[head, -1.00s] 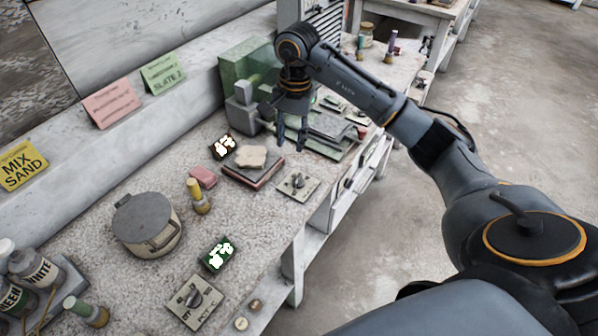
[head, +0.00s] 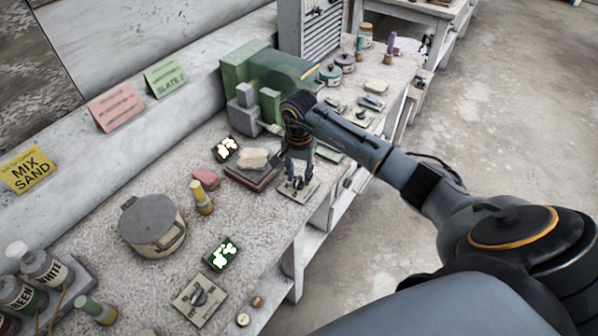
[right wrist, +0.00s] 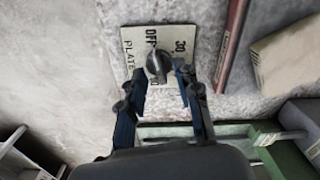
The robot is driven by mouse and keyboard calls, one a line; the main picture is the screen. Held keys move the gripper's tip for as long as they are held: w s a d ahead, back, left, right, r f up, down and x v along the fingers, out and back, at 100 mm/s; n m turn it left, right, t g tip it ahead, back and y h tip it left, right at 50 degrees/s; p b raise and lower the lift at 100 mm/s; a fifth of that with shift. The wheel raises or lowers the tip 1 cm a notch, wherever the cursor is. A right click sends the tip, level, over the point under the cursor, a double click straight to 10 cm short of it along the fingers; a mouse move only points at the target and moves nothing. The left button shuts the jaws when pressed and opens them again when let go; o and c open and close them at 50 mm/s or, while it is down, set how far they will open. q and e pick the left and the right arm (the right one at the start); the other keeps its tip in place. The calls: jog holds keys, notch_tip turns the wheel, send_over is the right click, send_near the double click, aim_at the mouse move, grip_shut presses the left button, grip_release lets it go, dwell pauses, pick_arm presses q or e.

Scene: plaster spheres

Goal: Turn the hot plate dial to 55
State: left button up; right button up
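The hot plate dial (right wrist: 157,64) is a dark knob on a pale panel (right wrist: 130,42), whose lettering reads "PLATE", "OFF" and "30" in the right wrist view. In the head view this panel (head: 311,190) lies near the bench's front edge, partly hidden by my right gripper (head: 298,181). In the right wrist view my right gripper (right wrist: 160,72) is open, its fingertips on either side of the knob. I cannot tell whether they touch it. A small dark display (head: 226,148) shows glaring, unreadable figures. My left gripper is not in view.
A second dial panel (head: 199,299) and a green display (head: 221,254) stand nearer. A reddish slab (head: 250,177) with a pale piece lies left of the gripper. Green equipment (head: 285,74) stands behind. A lidded pot (head: 152,226) and yellow-topped bottle (head: 202,197) stand left.

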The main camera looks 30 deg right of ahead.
jog(key=shift+f, duration=0.2)
jog(key=shift+c, duration=0.4)
grip_shut()
